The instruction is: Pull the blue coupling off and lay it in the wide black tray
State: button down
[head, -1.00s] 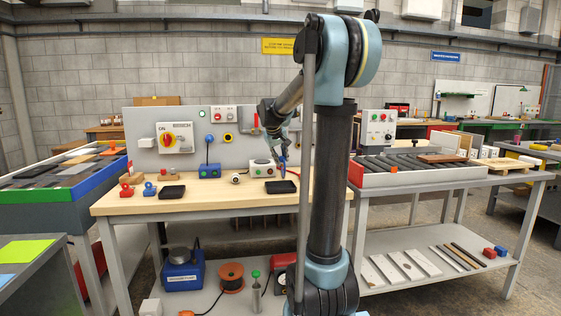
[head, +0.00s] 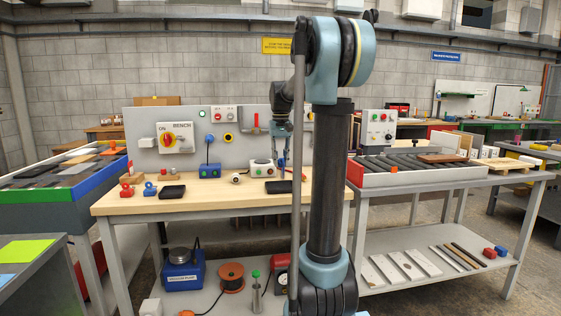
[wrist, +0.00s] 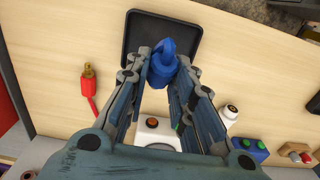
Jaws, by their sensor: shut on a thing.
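My gripper (wrist: 163,72) is shut on the blue coupling (wrist: 162,60) in the wrist view and holds it between its fingertips. A black tray (wrist: 178,27) lies behind the coupling in that view; the coupling overlaps its near edge, and its height above the tray is hard to tell. In the head view my gripper (head: 281,160) points down behind the right-hand black tray (head: 280,187). A second black tray (head: 172,192) lies further left on the bench and looks slightly narrower.
A red hose with a brass end (wrist: 89,85) lies beside the tray. A white box with an orange button (wrist: 153,130) and a white cylinder (wrist: 230,112) stand nearby. A blue box (head: 208,171) and red and blue pieces are further left. Bare wood lies between the trays.

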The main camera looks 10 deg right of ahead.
jog(key=shift+f, duration=3.5)
jog(key=c, duration=1.3)
grip_release()
notch_tip(320, 180, up, 12)
jog(key=shift+f, duration=0.1)
